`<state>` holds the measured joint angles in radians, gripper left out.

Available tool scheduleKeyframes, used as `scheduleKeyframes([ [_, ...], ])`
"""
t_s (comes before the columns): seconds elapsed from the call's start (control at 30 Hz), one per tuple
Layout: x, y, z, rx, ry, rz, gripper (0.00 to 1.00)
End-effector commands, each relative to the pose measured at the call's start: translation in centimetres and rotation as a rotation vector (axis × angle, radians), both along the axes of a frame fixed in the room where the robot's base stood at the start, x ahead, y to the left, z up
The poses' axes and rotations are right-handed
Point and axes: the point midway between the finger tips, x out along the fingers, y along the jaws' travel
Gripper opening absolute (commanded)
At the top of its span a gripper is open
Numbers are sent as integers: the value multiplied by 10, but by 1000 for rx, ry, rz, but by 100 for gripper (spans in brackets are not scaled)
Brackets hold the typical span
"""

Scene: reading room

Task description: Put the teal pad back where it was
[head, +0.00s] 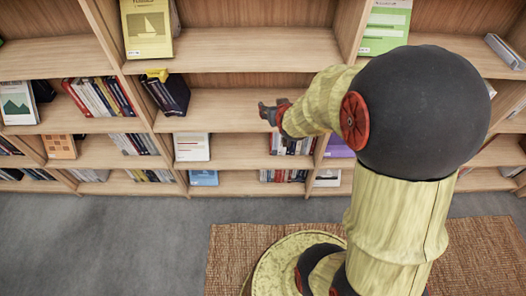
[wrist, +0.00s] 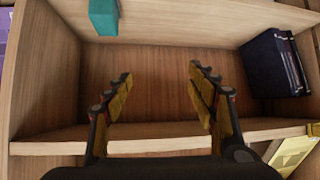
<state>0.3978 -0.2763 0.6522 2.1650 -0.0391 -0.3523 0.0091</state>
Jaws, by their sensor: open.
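A teal block-shaped object (wrist: 104,16), which looks like the teal pad, shows at the top left edge of the wrist view, partly cut off. It is by the board along the top of that picture. I cannot make it out in the head view, where my arm covers part of the shelves. My gripper (wrist: 160,75) is open and empty, its two fingers spread in front of a shelf compartment, apart from the teal object. In the head view my gripper (head: 267,112) is small, in front of the middle shelf row.
Dark blue books (head: 168,93) lean at the compartment's left end in the head view; they also show in the wrist view (wrist: 272,65). A small yellow object (head: 157,74) is above them. A yellow sailboat book (head: 147,28) stands one shelf higher. The compartment's middle is clear.

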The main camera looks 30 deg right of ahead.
Motion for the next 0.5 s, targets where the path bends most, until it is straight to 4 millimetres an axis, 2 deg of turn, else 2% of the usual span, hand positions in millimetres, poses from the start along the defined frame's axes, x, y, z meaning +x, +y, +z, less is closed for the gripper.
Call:
scheduleKeyframes([
  [0.03, -4, 26, 28, 8, 24, 39, 57],
  [0.17, -39, 85, 75, 40, 129, 123, 57],
  [0.2, -54, 102, 88, 49, 161, 149, 57],
  [0.27, -80, 127, 105, 61, 210, 188, 57],
  [0.4, -149, 173, 134, 82, 319, 273, 57],
  [0.5, -192, 193, 145, 91, 380, 318, 57],
])
